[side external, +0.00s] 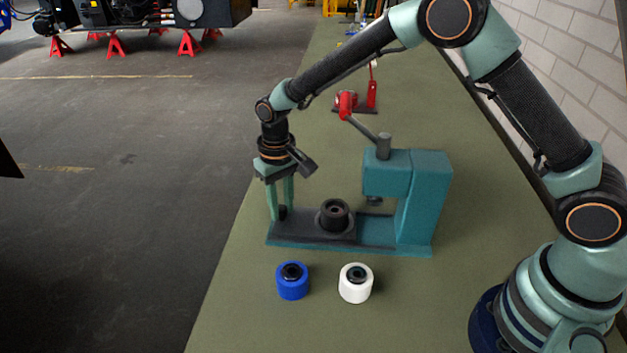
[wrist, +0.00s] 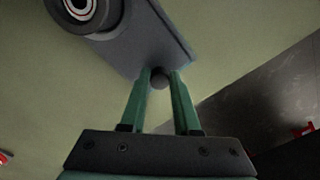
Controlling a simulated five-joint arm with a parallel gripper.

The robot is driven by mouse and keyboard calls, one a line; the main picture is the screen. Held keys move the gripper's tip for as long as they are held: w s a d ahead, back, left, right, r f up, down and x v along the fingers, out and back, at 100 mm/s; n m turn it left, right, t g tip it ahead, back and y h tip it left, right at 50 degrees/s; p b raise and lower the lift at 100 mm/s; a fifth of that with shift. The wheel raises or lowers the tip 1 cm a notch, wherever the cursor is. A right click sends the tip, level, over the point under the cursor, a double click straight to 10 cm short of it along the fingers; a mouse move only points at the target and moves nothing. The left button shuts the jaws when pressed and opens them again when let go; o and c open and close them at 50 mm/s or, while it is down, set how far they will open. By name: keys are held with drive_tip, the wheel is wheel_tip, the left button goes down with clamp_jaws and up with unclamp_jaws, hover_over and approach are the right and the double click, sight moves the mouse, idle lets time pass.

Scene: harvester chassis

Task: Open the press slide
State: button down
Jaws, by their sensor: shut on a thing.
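The teal press (side external: 425,205) stands on the green bench with its lever arm tilted up to a red knob (side external: 346,102). Its dark grey slide (side external: 318,232) lies on the left part of the base, clear of the press head, with a round black holder (side external: 334,216) on top. The slide also shows in the wrist view (wrist: 150,38). My gripper (side external: 282,212) points down at the slide's left end. Its two green fingers are shut on the small dark slide knob (wrist: 160,79), one on each side. The knob is partly hidden by a finger in the side view.
A blue roller (side external: 292,282) and a white roller (side external: 356,284), both with black centres, stand on the bench in front of the press. The bench's left edge is near my gripper, and a brick wall is at right.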

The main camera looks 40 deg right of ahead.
drive_tip(key=shift+w+a, duration=1.25)
drive_tip(key=shift+w, duration=0.05)
drive_tip(key=c, duration=0.6)
unclamp_jaws()
drive_tip(key=shift+c, duration=0.2)
wheel_tip(320, 180, up, 12)
